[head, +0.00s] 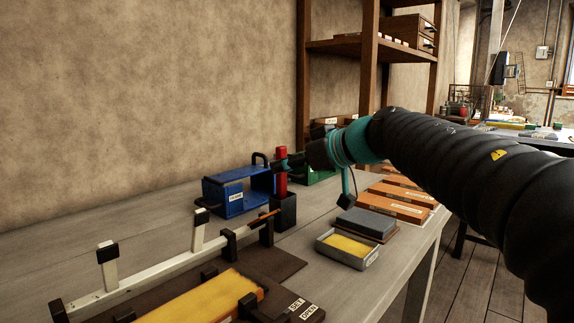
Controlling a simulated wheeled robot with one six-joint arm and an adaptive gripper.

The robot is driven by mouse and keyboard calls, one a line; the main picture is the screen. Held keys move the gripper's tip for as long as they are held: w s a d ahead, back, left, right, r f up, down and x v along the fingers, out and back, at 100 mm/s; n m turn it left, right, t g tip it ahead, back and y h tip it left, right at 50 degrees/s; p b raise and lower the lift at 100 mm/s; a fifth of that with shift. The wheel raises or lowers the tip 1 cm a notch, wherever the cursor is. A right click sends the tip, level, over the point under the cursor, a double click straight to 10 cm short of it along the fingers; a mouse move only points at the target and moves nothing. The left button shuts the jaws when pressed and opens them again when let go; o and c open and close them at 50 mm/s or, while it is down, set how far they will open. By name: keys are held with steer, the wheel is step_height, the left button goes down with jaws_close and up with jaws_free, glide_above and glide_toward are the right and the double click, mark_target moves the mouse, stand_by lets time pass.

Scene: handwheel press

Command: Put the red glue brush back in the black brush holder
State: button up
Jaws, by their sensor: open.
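The red glue brush (282,170) stands upright, its lower end down at the black brush holder (284,212). It appears to be in the holder's opening, with the red upper part showing above the rim. My gripper (287,165) reaches in from the right at the height of the red part. It is open, with its fingertips beside or around the brush; whether they touch it I cannot tell.
A blue labelled carrier (238,193) stands just left of the holder, with a green box (318,177) behind my gripper. A tray with a yellow pad (348,246), a grey block (366,223) and orange boxes (402,196) lie to the right. A wooden-barred press fixture (160,274) fills the front left.

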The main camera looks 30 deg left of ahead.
steer(key=v, duration=1.1)
steer(key=shift+d, duration=0.15)
steer(key=shift+r, duration=0.1)
